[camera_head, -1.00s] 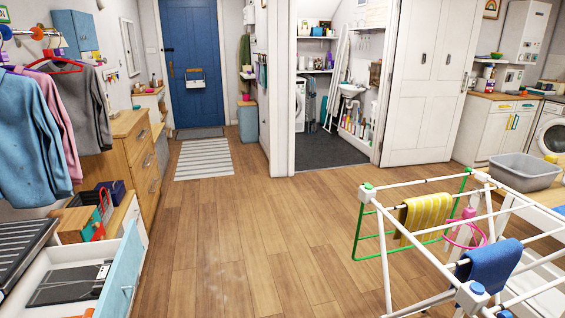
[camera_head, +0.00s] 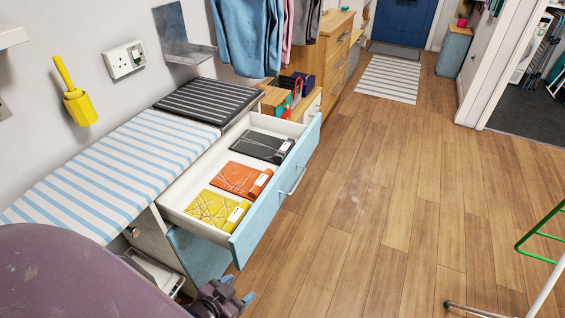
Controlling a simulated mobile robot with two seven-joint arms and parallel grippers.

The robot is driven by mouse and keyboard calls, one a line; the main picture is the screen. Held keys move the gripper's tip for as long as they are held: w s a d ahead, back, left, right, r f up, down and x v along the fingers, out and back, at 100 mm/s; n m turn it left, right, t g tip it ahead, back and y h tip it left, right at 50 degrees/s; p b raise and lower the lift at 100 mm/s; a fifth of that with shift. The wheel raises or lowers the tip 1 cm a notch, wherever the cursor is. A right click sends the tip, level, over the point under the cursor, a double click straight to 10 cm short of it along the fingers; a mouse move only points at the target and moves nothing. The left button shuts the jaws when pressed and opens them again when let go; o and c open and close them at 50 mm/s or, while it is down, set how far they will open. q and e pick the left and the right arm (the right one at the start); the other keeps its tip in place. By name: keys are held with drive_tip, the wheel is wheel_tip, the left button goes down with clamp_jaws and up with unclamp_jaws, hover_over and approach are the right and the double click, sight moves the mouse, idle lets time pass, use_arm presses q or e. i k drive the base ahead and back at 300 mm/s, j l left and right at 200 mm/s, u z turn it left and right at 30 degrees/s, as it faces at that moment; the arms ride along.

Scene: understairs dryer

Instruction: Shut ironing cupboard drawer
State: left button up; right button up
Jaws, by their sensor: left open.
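The drawer is pulled out, with a light blue front (camera_head: 277,190) and a silver bar handle (camera_head: 293,180). It sticks out to the right from under the striped ironing surface (camera_head: 112,167). Inside lie a yellow packet (camera_head: 214,209), an orange packet (camera_head: 240,178) and a black packet (camera_head: 262,146), all flat. My left gripper (camera_head: 238,290) is at the bottom edge of the view, below the drawer's near end. It is open and empty, apart from the drawer front. My right gripper is out of view.
A dark ribbed mat (camera_head: 207,100) lies behind the ironing surface. A wooden chest (camera_head: 330,50) stands beyond. A lower blue cupboard panel (camera_head: 197,255) is under the drawer. The clothes airer's green frame (camera_head: 540,233) is at far right. The wooden floor between is clear.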

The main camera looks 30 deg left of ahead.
sight(171, 204)
drive_tip(key=j+u, duration=0.15)
drive_tip(key=u, duration=1.25)
drive_tip(key=i+l, duration=0.05)
